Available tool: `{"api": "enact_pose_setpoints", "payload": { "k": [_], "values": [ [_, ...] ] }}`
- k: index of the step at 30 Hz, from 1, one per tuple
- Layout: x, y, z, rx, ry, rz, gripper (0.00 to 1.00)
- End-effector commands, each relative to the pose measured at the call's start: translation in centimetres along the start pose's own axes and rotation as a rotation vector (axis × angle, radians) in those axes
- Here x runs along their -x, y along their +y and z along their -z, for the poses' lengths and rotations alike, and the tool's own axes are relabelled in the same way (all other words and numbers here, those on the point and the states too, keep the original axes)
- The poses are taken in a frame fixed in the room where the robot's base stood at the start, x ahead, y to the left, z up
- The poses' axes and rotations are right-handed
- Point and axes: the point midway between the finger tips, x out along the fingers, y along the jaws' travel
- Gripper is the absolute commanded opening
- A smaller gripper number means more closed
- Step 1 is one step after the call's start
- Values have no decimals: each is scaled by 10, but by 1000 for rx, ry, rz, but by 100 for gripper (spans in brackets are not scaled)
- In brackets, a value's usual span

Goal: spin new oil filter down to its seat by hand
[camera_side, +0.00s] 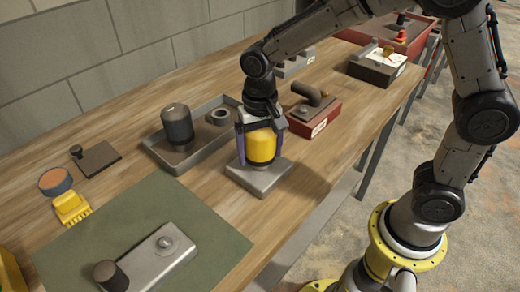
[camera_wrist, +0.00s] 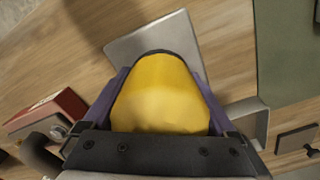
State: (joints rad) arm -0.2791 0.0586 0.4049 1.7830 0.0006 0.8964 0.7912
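The yellow oil filter (camera_side: 261,146) stands upright over a grey metal block (camera_side: 259,179) near the table's front edge. My gripper (camera_side: 260,143) is above it, pointing down, with its purple fingers on either side of the filter. In the wrist view the filter (camera_wrist: 161,95) fills the space between the fingers, and both appear to touch it. The grey block (camera_wrist: 150,40) shows behind it. The filter's lower end is close to or on the block; the thread and any gap are hidden.
A grey tray (camera_side: 158,147) with a dark canister (camera_side: 178,126) and a ring (camera_side: 217,117) lies left of the block. A red box (camera_side: 314,121) with a dark pipe stands close on the right. A green mat (camera_side: 215,238) bearing a metal part lies in front.

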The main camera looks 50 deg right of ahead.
Motion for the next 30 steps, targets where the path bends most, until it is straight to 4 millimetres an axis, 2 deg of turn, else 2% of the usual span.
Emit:
{"api": "enact_pose_setpoints", "payload": {
  "k": [8,13,17,24,30],
  "values": [
    [0,0,0,1,2,1,100],
    [13,-1,1,1,4,4,100],
    [35,-1,1,1,6,5,100],
    [89,-1,1,1,6,6,100],
    [122,-1,1,1,4,3,100]
  ]
}}
